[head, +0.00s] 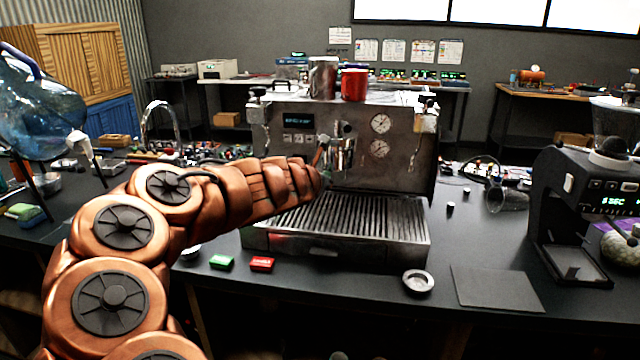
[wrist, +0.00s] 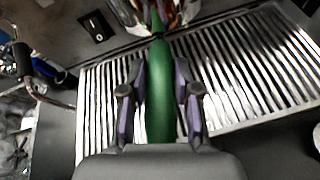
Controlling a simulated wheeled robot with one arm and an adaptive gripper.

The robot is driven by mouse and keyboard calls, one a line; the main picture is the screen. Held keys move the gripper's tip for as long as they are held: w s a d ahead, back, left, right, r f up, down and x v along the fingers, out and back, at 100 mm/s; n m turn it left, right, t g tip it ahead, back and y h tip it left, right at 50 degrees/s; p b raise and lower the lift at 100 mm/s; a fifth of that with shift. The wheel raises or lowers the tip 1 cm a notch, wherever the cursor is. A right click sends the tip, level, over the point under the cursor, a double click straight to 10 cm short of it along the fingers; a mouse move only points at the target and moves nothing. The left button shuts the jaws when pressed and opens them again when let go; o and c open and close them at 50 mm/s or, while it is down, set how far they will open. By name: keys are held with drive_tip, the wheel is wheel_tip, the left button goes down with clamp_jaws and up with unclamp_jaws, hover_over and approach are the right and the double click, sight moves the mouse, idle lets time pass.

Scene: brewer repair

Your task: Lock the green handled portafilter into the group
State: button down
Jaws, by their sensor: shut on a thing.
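The green handled portafilter (wrist: 159,95) is in my gripper (wrist: 160,100), with its handle between the two fingers in the wrist view. Its far end reaches a shiny metal part at the top of that view; I cannot tell whether it is seated. In the head view, my gripper (head: 318,170) is in front of the espresso machine (head: 400,165), just below and beside the chrome group (head: 341,150). My arm hides most of the portafilter there. The drip tray (head: 345,215) lies below; it also shows in the wrist view (wrist: 250,65).
A silver cup (head: 322,78) and a red cup (head: 354,85) stand on the machine. A green block (head: 221,262), a red block (head: 262,264) and a small metal ring (head: 418,281) lie in front. A grinder (head: 585,200) stands at right, beyond a dark mat (head: 497,288).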

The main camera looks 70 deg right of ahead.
drive_tip(key=shift+s, duration=0.2)
drive_tip(key=shift+s+n+t+b, duration=0.35)
drive_tip(key=shift+t+b, duration=0.25)
drive_tip(key=shift+b, duration=0.35)
drive_tip(key=shift+s+n+b, duration=0.1)
drive_tip(key=shift+n+b, duration=0.15)
drive_tip(key=shift+b, duration=0.05)
drive_tip(key=shift+s+n+t+b, duration=0.7)
drive_tip(key=shift+n+t, duration=0.1)
drive_tip(key=shift+t, duration=0.2)
drive_tip(key=c, duration=0.8)
unclamp_jaws()
